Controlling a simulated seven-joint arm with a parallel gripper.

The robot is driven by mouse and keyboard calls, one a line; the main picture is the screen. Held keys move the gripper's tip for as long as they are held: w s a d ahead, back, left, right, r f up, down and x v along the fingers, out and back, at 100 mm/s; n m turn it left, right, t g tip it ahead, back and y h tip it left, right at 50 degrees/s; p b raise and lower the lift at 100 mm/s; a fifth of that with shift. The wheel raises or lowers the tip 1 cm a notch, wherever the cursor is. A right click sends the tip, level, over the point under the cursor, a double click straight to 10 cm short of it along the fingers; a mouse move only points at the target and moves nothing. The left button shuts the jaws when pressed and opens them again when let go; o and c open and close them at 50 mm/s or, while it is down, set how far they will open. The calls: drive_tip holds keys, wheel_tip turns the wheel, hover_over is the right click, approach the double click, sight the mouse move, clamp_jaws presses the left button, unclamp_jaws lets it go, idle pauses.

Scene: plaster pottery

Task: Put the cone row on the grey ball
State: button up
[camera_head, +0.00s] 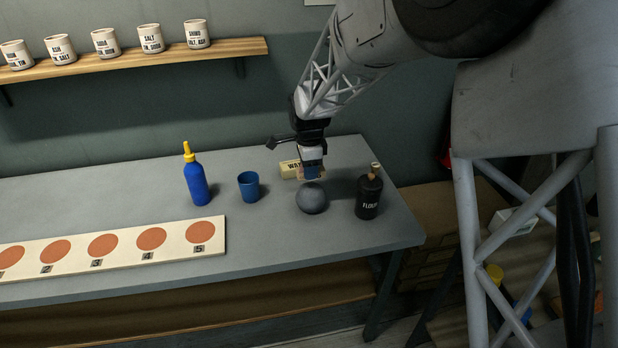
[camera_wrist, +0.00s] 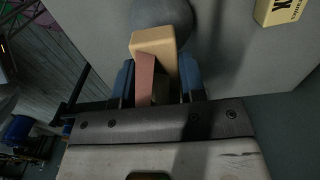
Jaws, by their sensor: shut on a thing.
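The grey ball (camera_head: 312,198) rests on the table, and part of it shows at the top of the wrist view (camera_wrist: 160,12). My gripper (camera_head: 312,174) is right above the ball, pointing down. In the wrist view its blue-grey fingers (camera_wrist: 157,82) are shut on the cone row (camera_wrist: 168,45), a tan bar with a reddish-brown piece along it. The far end of the cone row overlaps the ball in that view. I cannot tell whether the two touch. In the head view the fingers hide most of the cone row.
A cream wax block (camera_head: 288,169) lies just behind and left of the ball. A black flux bottle (camera_head: 369,196) stands close on the right. A blue cup (camera_head: 249,187) and a blue bottle (camera_head: 197,184) stand left. A numbered board (camera_head: 125,238) lies at front left.

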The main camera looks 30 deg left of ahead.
drive_tip(key=shift+f, duration=1.75)
drive_tip(key=shift+f, duration=0.2)
drive_tip(key=o, duration=1)
drive_tip(key=shift+r, duration=0.1)
wheel_tip(320, 180, up, 12)
drive_tip(key=shift+r, duration=0.1)
drive_tip(key=shift+d, duration=0.1)
